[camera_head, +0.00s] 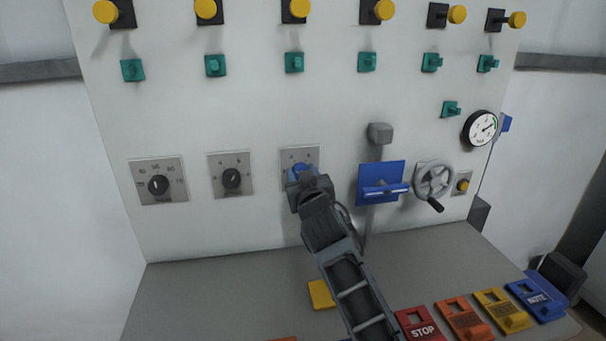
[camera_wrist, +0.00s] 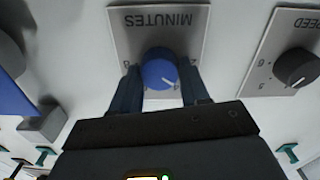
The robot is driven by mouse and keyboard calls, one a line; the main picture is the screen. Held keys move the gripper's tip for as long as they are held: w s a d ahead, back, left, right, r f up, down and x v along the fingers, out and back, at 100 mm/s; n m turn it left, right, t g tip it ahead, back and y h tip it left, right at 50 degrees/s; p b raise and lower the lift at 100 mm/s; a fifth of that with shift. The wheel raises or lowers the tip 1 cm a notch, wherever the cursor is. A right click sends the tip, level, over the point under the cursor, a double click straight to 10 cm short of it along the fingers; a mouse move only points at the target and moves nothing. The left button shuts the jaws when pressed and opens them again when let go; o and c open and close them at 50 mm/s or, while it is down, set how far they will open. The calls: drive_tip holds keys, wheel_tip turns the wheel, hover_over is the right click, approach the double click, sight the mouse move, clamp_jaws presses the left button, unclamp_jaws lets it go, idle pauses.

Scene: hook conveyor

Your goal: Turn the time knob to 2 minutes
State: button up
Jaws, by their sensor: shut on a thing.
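The blue time knob (camera_wrist: 158,74) sits on a grey metal plate (camera_wrist: 125,25) marked MINUTES, which appears upside down in the wrist view. My gripper (camera_wrist: 162,88) is shut on the knob, with one dark finger on each side. The other figures are small or partly hidden by the fingers. In the head view, the knob (camera_head: 299,170) shows just above my gripper (camera_head: 304,177), on the third plate from the left.
A black SPEED knob (camera_wrist: 296,67) is beside the plate in the wrist view. Right of my gripper are a blue handle (camera_head: 383,188) and a grey handwheel (camera_head: 434,181). A yellow block (camera_head: 321,295) and coloured tags like the red STOP tag (camera_head: 420,324) lie on the ledge.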

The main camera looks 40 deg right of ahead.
drive_tip(key=shift+a+n+p, duration=0.1)
drive_tip(key=shift+n+p, duration=1)
drive_tip(key=shift+n, duration=2.5)
drive_tip(key=shift+f, duration=0.1)
drive_tip(key=o, duration=1.1)
drive_tip(key=shift+c, duration=0.2)
drive_tip(key=b+v, duration=0.1)
drive_tip(key=v, duration=0.6)
drive_tip(key=shift+s+a+b, duration=0.25)
drive_tip(key=shift+s+b, duration=0.05)
drive_tip(key=shift+b, duration=0.1)
